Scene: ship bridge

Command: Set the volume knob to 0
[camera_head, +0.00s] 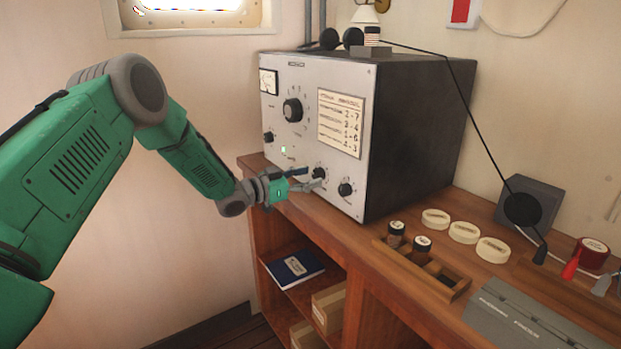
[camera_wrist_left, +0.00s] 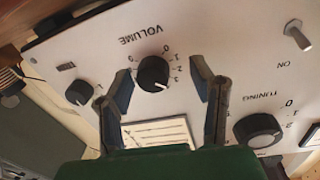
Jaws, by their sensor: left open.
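The volume knob (camera_wrist_left: 153,73) is a small round black knob on the pale front panel of a radio set (camera_head: 415,125). In the left wrist view the panel appears upside down, with the word VOLUME beside the knob and numbers around it. The knob's setting is too small to read surely. The same knob (camera_head: 319,173) shows small in the head view. My left gripper (camera_wrist_left: 161,72) is open, with one finger on each side of the knob and visible gaps between. In the head view the left gripper (camera_head: 308,178) is at the panel's lower part. My right gripper is not in view.
The tuning knob (camera_wrist_left: 257,130) and a metal switch (camera_wrist_left: 298,36) are right of the gripper in the wrist view; another black knob (camera_wrist_left: 79,92) is left. The radio stands on a wooden desk (camera_head: 385,225) holding round cream lids (camera_head: 464,232) and a small wooden tray (camera_head: 455,291).

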